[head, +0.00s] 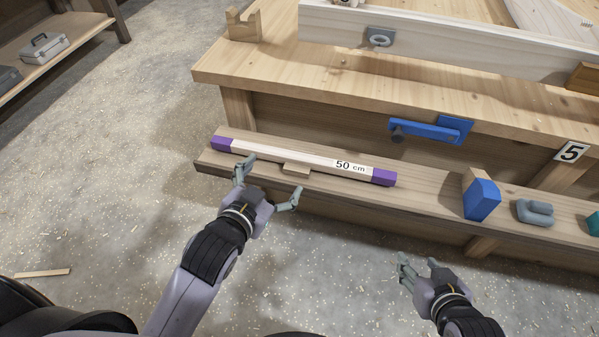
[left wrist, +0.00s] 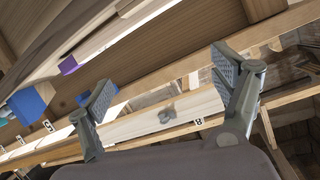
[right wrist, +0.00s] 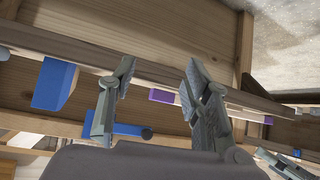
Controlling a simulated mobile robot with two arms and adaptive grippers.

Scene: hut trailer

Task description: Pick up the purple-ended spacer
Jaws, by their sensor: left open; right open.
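The purple-ended spacer (head: 300,158) is a long pale bar with purple ends and a "50 cm" label, lying along the low front ledge of the workbench. Its purple ends also show in the right wrist view, one of them beside a finger (right wrist: 161,96), with part of the bar hidden behind that finger. A purple end shows at the left of the left wrist view (left wrist: 68,66). My left gripper (head: 270,178) is open and empty at the front of the spacer's left half. My right gripper (head: 418,260) is open and empty, lower right of the spacer's right end.
A small wood block (head: 296,168) sits by the spacer's front side. A blue-faced block (head: 481,198) and a grey object (head: 535,212) stand on the ledge (head: 430,204) to the right. A blue handle (head: 430,130) juts from the bench front above. The floor in front is mostly clear.

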